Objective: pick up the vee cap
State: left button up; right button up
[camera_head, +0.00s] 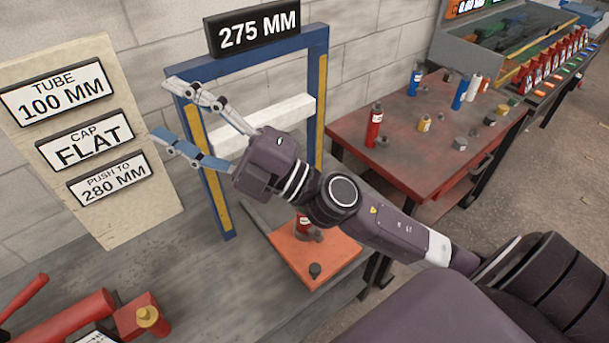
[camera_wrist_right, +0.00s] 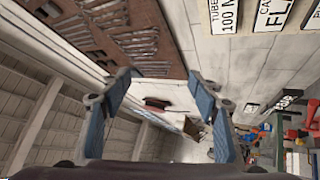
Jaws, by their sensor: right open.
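My right gripper (camera_head: 163,110) is open and empty, raised in front of the blue frame (camera_head: 222,190) and pointing left. In the wrist view its two fingers (camera_wrist_right: 160,80) stand apart with nothing between them. I cannot tell which part is the vee cap. Small dark and grey pieces sit on the red table, such as a grey piece (camera_head: 460,143). My gripper is far from the red table's pieces. My left gripper is out of view.
The red table (camera_head: 400,170) also holds a red bottle (camera_head: 375,125), blue bottles (camera_head: 415,82) and a yellow piece (camera_head: 424,124). A sign board (camera_head: 115,215) reads "cap flat". Red equipment (camera_head: 75,315) lies at lower left. The grey bench (camera_head: 190,270) is mostly clear.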

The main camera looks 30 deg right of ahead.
jog(key=s+a+f+n+g+y, duration=0.2)
jog(key=s+a+f+n+g, duration=0.4)
jog(key=n+g, duration=0.65)
jog(key=w+d+f+n+h, duration=0.25)
jog(key=d+f+h, duration=0.3)
jog(key=f, duration=0.35)
jog(key=w+d+f+m+h, duration=0.1)
jog(key=d+f+h, duration=0.35)
jog(key=d, duration=0.75)
jog(key=w+d+f+m+h, duration=0.1)
jog(key=w+d+h, duration=0.1)
jog(key=d+h, duration=0.8)
jog(key=f+y+p, duration=0.1)
jog(key=w+d+f+y+p, duration=0.1)
jog(key=f, duration=0.1)
jog(key=w+d+f+y+p, duration=0.1)
jog(key=f, duration=0.1)
jog(key=shift+f+g+p, duration=0.15)
jog(key=shift+g+p, duration=0.2)
jog(key=shift+w+f, duration=0.25)
jog(key=shift+f, duration=0.15)
jog(key=shift+c, duration=0.4)
